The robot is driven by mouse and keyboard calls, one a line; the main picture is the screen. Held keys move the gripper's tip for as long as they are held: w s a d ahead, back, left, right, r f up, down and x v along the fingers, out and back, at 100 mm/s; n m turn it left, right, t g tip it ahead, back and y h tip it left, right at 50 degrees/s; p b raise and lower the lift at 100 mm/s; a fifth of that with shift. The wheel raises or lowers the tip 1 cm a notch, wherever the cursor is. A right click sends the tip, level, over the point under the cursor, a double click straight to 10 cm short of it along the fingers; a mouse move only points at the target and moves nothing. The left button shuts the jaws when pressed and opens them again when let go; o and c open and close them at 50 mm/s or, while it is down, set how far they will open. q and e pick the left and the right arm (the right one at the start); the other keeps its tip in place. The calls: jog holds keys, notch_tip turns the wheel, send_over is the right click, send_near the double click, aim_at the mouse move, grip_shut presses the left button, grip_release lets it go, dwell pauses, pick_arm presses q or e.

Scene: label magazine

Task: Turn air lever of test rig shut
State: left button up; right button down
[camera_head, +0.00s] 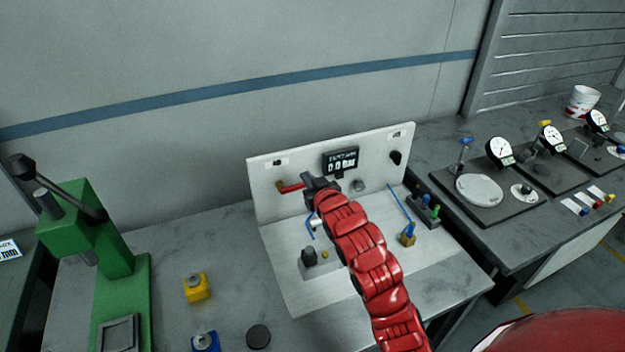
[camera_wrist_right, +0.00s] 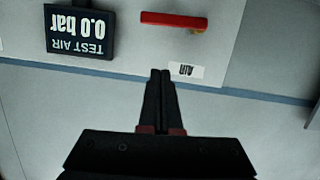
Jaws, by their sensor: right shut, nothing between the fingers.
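The test rig (camera_head: 380,158) has an upright white back panel on a white base plate. Its red air lever (camera_head: 291,187) sits on the left part of the panel and lies about level. In the right wrist view, which is upside down, the lever (camera_wrist_right: 172,20) lies near the AIR label (camera_wrist_right: 187,70). The display (camera_head: 341,161) reads 0.0 bar. My right gripper (camera_head: 309,181) is at the lever's right end in the head view. Its fingers (camera_wrist_right: 160,74) are shut and empty, apart from the lever in the wrist view. My left gripper is out of view.
My red right arm covers the rig's middle. A blue hose piece (camera_head: 311,225) and a dark-topped fixture (camera_head: 309,257) stand on the base plate. A green press (camera_head: 120,270) stands left, with yellow (camera_head: 197,289) and blue (camera_head: 206,342) blocks nearby. Dial gauges (camera_head: 500,151) stand right.

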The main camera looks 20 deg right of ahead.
aim_at(302, 184)
jog(key=w+f+p, duration=0.3)
jog(key=w+f, duration=0.1)
jog(key=shift+w, duration=0.15)
jog(key=shift+d+f, duration=0.1)
jog(key=shift+f, duration=0.45)
jog(key=shift+d+f+m+b, duration=0.15)
jog(key=shift+f+m+b, duration=0.25)
jog(key=shift+f+b, duration=0.45)
jog(key=shift+r, duration=0.15)
